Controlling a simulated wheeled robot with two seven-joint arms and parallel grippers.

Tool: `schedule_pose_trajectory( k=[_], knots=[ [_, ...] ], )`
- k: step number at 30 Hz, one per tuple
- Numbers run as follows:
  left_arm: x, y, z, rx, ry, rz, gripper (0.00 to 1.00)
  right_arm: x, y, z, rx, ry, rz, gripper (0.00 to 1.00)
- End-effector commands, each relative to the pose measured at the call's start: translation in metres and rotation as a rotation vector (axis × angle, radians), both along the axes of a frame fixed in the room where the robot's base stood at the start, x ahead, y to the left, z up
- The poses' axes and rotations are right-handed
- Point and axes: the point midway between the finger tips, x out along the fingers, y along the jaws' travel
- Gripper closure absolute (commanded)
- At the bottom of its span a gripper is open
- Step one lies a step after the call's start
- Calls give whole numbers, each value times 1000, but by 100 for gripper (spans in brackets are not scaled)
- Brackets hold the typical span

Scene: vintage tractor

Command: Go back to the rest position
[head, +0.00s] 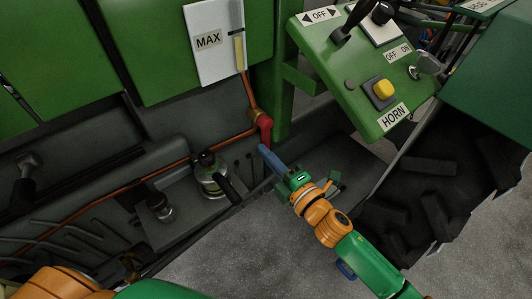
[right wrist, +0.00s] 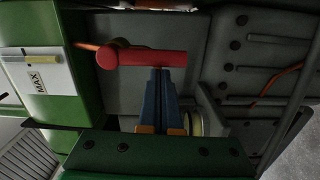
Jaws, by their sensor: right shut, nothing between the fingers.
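My right gripper (head: 264,150) reaches in from the lower right, with its blue fingers shut and empty. Its tips lie close to a red valve handle (head: 265,127) on the copper pipe, below the white MAX gauge (head: 212,42). In the right wrist view the shut fingers (right wrist: 161,73) point at the red handle (right wrist: 150,58), their tips at its lower edge. I cannot tell whether they touch it. Parts of my left arm show at the bottom left in the head view, but I cannot make out its gripper.
A green control panel (head: 360,92) with a yellow HORN button (head: 382,90) and switches stands to the right of the gripper. A dark tyre (head: 450,175) is at the right. A metal cylinder with a black handle (head: 211,178) stands left of the fingers. Grey floor (head: 255,250) lies open below.

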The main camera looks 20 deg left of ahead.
Motion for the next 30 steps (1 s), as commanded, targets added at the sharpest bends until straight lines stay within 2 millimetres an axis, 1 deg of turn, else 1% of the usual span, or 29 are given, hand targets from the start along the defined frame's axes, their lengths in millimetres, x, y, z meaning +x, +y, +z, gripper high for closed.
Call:
schedule_pose_trajectory(
  k=[6,10,12,15,17,19,20,21,22,23,24,26,27,29,30],
  knots=[
    [0,-1,1,-1,-1,0,43,-28,-34,-1,-2,2,0,100],
    [0,-1,0,-1,-1,0,43,-40,-50,-1,-2,0,0,100],
    [0,-1,0,-1,-1,0,43,-43,-53,0,-1,0,1,100],
    [0,-1,0,-1,-1,0,43,-42,-55,-2,0,8,-6,100],
    [0,-1,2,-1,-1,0,43,-34,-62,-14,7,62,-44,100],
    [0,-1,7,-1,-1,0,43,-16,-84,-48,30,209,-151,100],
    [0,-1,9,-1,-1,0,43,-8,-98,-69,45,297,-217,100],
    [0,-1,12,-1,-1,0,43,-3,-121,-103,73,429,-316,100],
    [0,-1,14,-1,-1,1,43,-3,-139,-130,98,532,-396,100],
    [0,-1,16,-1,-1,1,43,-7,-157,-157,125,633,-474,100],
    [0,-1,19,-1,-1,1,43,-19,-180,-193,159,763,-579,100],
    [0,-1,22,-1,-1,1,43,-47,-213,-242,209,944,-735,100],
    [0,-1,24,-1,-1,1,43,-73,-231,-272,243,1061,-837,100],
    [0,-1,27,-1,-1,1,43,-119,-255,-310,291,1222,-990,100],
    [0,0,29,-1,-1,1,43,-153,-268,-332,320,1323,-1093,100]
  ],
)
